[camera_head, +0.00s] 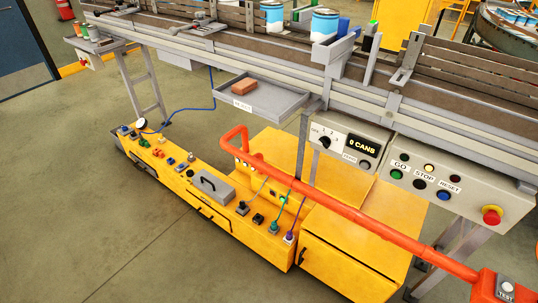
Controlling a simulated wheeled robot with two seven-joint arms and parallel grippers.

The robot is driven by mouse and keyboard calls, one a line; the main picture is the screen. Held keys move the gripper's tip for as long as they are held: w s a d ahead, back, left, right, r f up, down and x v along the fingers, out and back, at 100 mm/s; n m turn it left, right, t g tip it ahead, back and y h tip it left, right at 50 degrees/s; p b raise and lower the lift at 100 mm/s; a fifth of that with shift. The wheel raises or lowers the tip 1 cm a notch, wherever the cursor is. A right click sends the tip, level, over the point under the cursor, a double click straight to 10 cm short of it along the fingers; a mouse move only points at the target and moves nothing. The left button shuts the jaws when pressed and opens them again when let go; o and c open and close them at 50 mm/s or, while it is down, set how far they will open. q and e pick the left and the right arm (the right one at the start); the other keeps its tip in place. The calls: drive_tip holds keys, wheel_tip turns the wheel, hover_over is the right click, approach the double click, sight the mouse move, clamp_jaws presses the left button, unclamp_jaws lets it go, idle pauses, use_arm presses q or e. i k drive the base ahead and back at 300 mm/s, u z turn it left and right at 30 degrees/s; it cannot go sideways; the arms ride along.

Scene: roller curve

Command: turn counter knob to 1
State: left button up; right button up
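The counter box (347,141) is a light grey panel mounted under the conveyor's front rail, right of the picture's middle. Its small black knob (324,143) sits at the left of the panel, with small markings around its upper side. The knob is too small to tell exactly which marking it points at. To its right, a black display (362,145) reads "0 CANS". Neither my left nor my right gripper is in view.
An orange-red rail (350,213) runs in front of and below the counter box. Right of it is a control panel (447,181) with GO, STOP and RESET labels and a red emergency button (492,215). A grey tray (283,105) holding a brown block (244,86) hangs at left.

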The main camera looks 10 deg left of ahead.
sight(324, 140)
drive_tip(key=z, duration=0.05)
drive_tip(key=i, duration=0.95)
drive_tip(key=u, duration=0.75)
